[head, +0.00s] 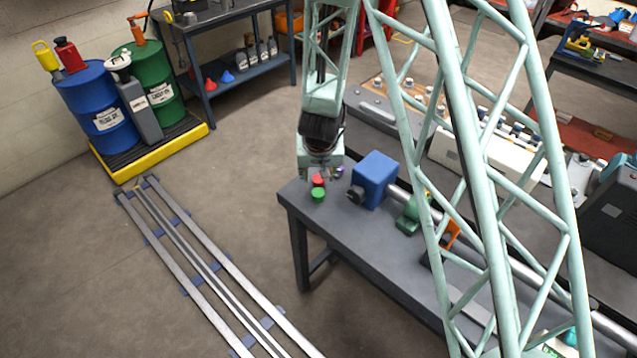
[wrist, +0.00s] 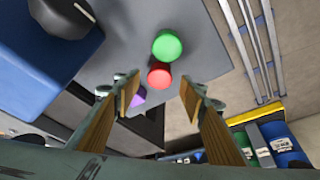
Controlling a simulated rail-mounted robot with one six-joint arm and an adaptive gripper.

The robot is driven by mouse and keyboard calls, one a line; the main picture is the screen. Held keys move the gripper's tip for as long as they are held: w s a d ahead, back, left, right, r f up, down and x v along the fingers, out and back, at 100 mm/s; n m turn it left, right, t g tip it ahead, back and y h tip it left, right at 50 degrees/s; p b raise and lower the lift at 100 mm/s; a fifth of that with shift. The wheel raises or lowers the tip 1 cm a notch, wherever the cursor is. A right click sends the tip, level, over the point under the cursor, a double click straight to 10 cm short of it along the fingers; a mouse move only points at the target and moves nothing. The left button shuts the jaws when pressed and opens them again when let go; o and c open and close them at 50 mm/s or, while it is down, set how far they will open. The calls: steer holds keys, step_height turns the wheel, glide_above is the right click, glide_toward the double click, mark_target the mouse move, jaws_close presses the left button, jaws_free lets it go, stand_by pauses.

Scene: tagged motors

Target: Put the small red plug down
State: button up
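The small red plug (head: 318,180) is near the table corner, just below my gripper (head: 320,174) in the head view. In the wrist view the red plug (wrist: 159,76) lies between and slightly beyond the fingertips of my gripper (wrist: 158,97), with a gap on both sides. The fingers are spread and hold nothing. I cannot tell the exact height of my fingertips above the tabletop.
A green plug (wrist: 167,45) is right beside the red one, and a purple piece (wrist: 137,98) is close to the left finger. A blue block-shaped motor (head: 374,180) stands to the right on the grey table (head: 370,250). The table edge is close by.

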mark_target(319, 179)
steer(key=shift+b+x, duration=0.45)
steer(key=shift+x, duration=1.4)
steer(key=c, duration=0.8)
